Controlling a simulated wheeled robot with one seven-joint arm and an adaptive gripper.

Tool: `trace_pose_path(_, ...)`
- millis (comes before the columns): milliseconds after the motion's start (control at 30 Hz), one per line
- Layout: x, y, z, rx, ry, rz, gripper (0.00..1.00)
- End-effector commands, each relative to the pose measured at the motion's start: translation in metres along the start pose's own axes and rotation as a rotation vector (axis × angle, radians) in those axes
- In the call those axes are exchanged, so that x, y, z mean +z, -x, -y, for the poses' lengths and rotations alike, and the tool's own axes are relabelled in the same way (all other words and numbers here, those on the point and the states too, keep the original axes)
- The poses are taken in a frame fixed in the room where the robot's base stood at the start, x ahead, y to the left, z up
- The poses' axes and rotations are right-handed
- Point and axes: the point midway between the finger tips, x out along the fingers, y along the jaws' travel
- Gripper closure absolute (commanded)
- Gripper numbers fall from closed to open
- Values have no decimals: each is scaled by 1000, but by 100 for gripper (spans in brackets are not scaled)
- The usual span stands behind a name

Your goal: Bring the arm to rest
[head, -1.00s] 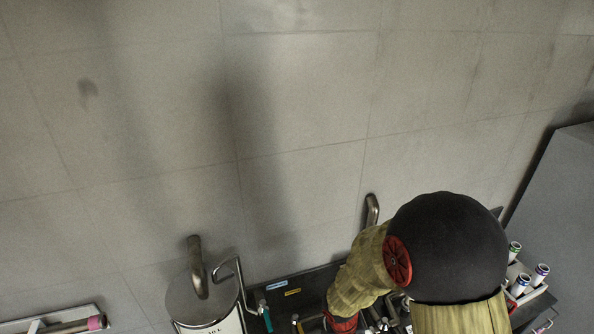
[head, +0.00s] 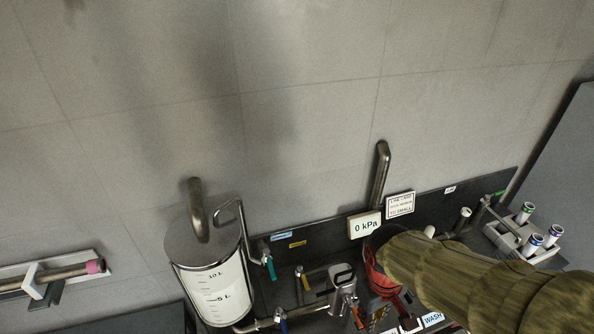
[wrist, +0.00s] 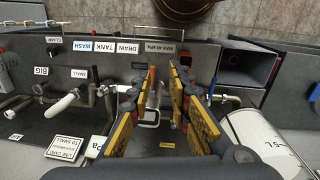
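My arm, in an olive sleeve, reaches in from the lower right of the head view over the dark panel (head: 337,231). I see nothing held. Part of the bench and a pale fitting show through the gap, but I cannot tell how far below they are.
A graduated tank (head: 215,290) stands left of my arm. A 0 kPa display (head: 365,225), pipes and valves crowd the panel. A rack (head: 508,240) holds capped tubes at right. A pink-ended tube (head: 70,271) lies far left. A square open bin (wrist: 247,66) shows in the wrist view.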

Motion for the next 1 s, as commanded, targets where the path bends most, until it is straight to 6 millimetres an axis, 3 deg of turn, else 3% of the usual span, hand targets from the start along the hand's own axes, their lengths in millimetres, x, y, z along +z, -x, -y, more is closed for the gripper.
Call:
trace_pose_path(100,10,-1,4,-14,-214,-99,81)
trace_pose_path(233,20,4,7,-29,-341,-213,81)
trace_pose_path(533,36,10,1,7,-412,-451,81)
trace_pose_path(1000,39,8,-2,17,-425,-472,81)
